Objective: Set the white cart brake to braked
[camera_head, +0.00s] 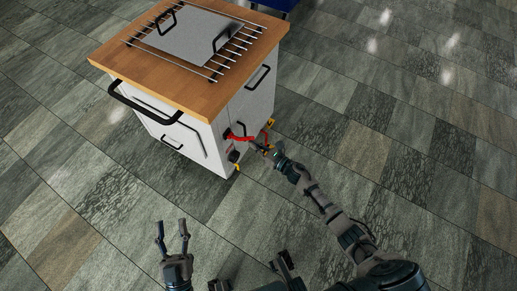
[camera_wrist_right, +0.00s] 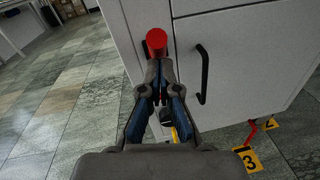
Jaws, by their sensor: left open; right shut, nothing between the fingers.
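The white cart (camera_head: 173,133) has a wooden top and stands in the upper left of the head view. A red lever (camera_head: 240,137) sticks out from its near corner. In the right wrist view, the lever's round red end (camera_wrist_right: 156,39) shows just beyond the fingertips of my right gripper (camera_wrist_right: 160,68). That gripper is shut and empty; whether it touches the red end I cannot tell. In the head view my right gripper (camera_head: 265,149) is beside the cart's lower corner. My left gripper (camera_head: 173,232) is open and empty over the floor, in front of the cart.
The cart has black handles, one of them a bar (camera_head: 145,108) on its left face. A metal rack with a grey plate (camera_head: 187,37) is on top.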

